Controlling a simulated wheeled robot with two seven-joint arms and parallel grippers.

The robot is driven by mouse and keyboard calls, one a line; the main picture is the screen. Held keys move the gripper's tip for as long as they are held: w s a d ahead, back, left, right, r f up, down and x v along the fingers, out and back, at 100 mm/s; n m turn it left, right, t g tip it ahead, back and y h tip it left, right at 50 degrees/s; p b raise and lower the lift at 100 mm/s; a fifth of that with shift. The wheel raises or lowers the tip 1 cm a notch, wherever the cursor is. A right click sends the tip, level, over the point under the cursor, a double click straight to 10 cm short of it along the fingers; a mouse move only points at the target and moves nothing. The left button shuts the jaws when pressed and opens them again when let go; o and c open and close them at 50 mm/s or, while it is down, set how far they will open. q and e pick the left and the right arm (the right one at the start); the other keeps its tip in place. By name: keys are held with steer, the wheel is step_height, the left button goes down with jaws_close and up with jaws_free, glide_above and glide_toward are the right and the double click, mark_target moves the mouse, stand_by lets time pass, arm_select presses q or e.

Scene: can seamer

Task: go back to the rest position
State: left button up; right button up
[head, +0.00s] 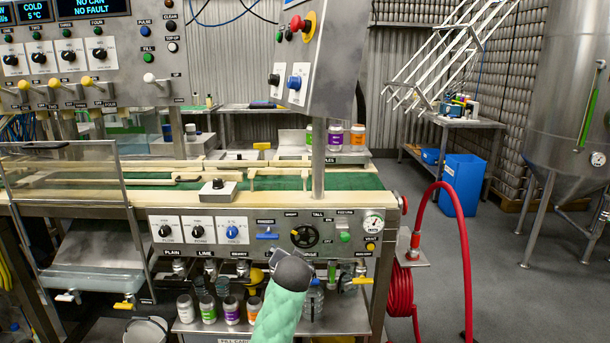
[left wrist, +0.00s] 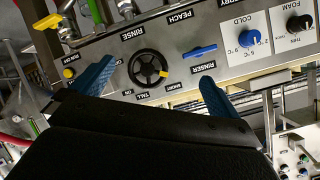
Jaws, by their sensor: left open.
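My left gripper (head: 292,266) shows in the head view at the lower middle, at the end of a green-sleeved arm, in front of the machine's lower panel (head: 190,250). Its fingertips are hard to make out there. In the left wrist view the left gripper (left wrist: 155,88) has its two blue fingers wide apart with nothing held between them. The black handwheel (left wrist: 148,68) lies beyond the gap, apart from the fingers as far as I can tell. The handwheel also shows in the head view (head: 305,236), above the gripper. My right gripper is not in view.
A blue rinser lever (left wrist: 199,51) and a yellow knob (left wrist: 69,73) sit near the fingers. A red hose (head: 465,250) hangs at the right. The floor (head: 530,270) farther right is clear.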

arm_select(q)
steer(key=s+a+f+n+g+p, duration=0.1)
steer(key=s+f, duration=0.5)
steer(key=s, duration=1.2)
steer(key=s+a+f+n+g+h+p, duration=0.1)
steer(key=s+a+f+g+p, duration=0.3)
steer(key=s, duration=1.4)
steer(key=s+a+f+n+g+h+p, duration=0.1)
steer(key=s+a+f+g+p, duration=0.2)
steer(key=s+f, duration=0.6)
steer(key=s+a+g, duration=0.2)
steer(key=s, duration=0.7)
steer(key=shift+f+g, duration=0.25)
steer(key=shift+g, duration=0.05)
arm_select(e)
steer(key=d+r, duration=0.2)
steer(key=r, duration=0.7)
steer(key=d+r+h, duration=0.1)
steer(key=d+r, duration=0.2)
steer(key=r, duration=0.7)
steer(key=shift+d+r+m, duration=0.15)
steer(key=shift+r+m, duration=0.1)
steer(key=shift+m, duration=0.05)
arm_select(q)
steer(key=shift+s+n, duration=0.15)
steer(key=shift+n, duration=0.15)
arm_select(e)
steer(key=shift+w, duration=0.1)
